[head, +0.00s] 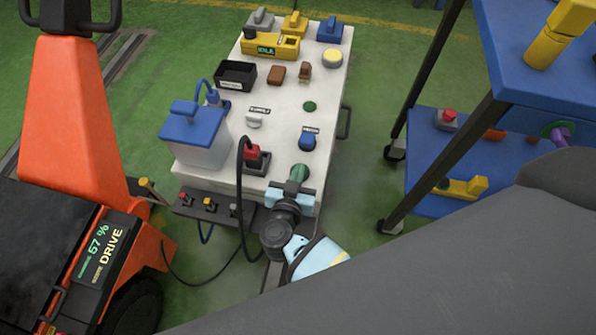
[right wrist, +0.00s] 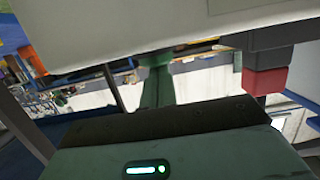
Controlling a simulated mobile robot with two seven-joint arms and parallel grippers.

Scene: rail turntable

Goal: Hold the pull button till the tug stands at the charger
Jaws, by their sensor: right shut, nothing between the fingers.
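My right gripper (head: 299,176) is at the near right corner of the white bench (head: 285,105). Its fingers are shut with nothing between them. They meet a green round piece at that corner; I cannot tell whether it is pressed in. In the right wrist view the green fingers (right wrist: 158,85) point at a darker green cap close by. Labels are too small to tell which control is the pull button. I cannot make out the charger. My left gripper is not in view.
A small control strip (head: 217,215) is on the bench front. A blue shelf cart (head: 540,85) stands right. Green floor lies between.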

